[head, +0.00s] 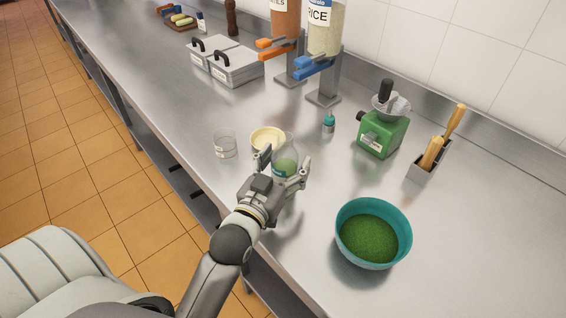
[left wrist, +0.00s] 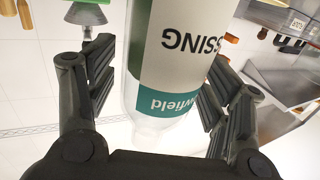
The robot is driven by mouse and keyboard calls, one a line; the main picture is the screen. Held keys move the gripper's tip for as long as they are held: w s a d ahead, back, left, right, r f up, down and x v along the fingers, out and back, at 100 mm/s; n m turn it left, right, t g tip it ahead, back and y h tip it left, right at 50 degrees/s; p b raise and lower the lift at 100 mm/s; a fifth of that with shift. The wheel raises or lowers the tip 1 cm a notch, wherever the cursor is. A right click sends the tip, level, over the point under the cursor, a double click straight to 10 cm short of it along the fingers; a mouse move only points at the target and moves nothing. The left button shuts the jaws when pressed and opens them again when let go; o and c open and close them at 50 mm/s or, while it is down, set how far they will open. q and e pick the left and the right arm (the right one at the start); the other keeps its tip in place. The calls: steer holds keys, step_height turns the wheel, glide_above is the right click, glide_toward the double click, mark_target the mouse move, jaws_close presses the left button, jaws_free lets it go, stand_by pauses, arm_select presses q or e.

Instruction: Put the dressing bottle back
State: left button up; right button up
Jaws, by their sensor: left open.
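The dressing bottle (head: 286,165) stands on the steel counter, a clear bottle with green contents. My left gripper (head: 281,170) is open, with its fingers on either side of the bottle. In the left wrist view the bottle (left wrist: 170,70) is close up between the two open fingers (left wrist: 165,100), its label upside down with "SSING" and a teal band. A gap shows between the bottle and the left finger; whether the right finger touches it I cannot tell. My right gripper is not in view.
A cream bowl (head: 267,138) and a clear glass (head: 225,145) stand just beyond the bottle. A teal bowl of green stuff (head: 372,206) is at the right. A small teal-capped bottle (head: 328,124), green grinder (head: 384,133) and utensil holder (head: 421,172) stand near the wall.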

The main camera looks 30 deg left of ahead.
arm_select(q)
steer(key=shift+r, duration=0.2)
steer(key=shift+s+f, duration=0.15)
steer(key=shift+s, duration=0.2)
steer(key=s+b, duration=0.1)
steer(key=s, duration=1)
steer(key=shift+s+d, duration=0.15)
steer(key=shift+d, duration=0.2)
